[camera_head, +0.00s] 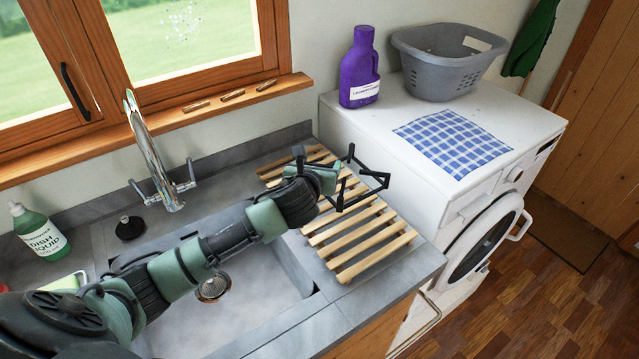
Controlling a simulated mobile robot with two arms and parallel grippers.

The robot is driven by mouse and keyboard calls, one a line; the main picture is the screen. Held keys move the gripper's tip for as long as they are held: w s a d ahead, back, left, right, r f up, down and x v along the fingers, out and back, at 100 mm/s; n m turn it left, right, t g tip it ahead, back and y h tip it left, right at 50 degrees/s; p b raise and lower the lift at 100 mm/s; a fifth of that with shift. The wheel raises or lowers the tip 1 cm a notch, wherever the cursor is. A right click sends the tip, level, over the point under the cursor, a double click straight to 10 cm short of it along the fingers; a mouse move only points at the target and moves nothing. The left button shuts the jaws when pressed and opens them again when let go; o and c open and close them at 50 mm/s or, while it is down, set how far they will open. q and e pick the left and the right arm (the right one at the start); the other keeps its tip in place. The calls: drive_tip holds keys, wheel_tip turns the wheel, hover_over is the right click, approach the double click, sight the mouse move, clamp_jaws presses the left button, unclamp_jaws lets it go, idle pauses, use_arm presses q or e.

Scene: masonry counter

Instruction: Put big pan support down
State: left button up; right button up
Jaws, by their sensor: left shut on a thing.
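The big pan support (384,180), a black frame of thin bars, is at the end of my left arm in the head view. My left gripper (327,179) is shut on its left side. The support is over the wooden slatted rack (372,262) on the counter right of the sink. I cannot tell whether it touches the slats. The gripper and forearm hide part of the support and of the rack. My right gripper is not in view.
The sink (262,325) lies under my left arm, with a tall faucet (150,150) behind it. A white washing machine (400,160) stands right of the rack, bearing a purple detergent bottle (359,72) and grey basket (445,70). The rack's front slats are clear.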

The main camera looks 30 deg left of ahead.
sight(339, 206)
use_arm(q)
drive_tip(key=shift+f, duration=1.3)
wheel_tip(339, 206, down, 4)
drive_tip(key=shift+r, duration=0.25)
drive_tip(key=shift+f, duration=0.15)
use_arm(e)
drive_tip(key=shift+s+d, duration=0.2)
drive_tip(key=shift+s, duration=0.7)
use_arm(q)
drive_tip(key=shift+f, duration=0.1)
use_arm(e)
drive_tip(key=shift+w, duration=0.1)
use_arm(q)
drive_tip(key=o, duration=1.9)
drive_tip(key=shift+f, duration=0.1)
drive_tip(key=b+v, duration=0.1)
drive_tip(key=v, duration=1.1)
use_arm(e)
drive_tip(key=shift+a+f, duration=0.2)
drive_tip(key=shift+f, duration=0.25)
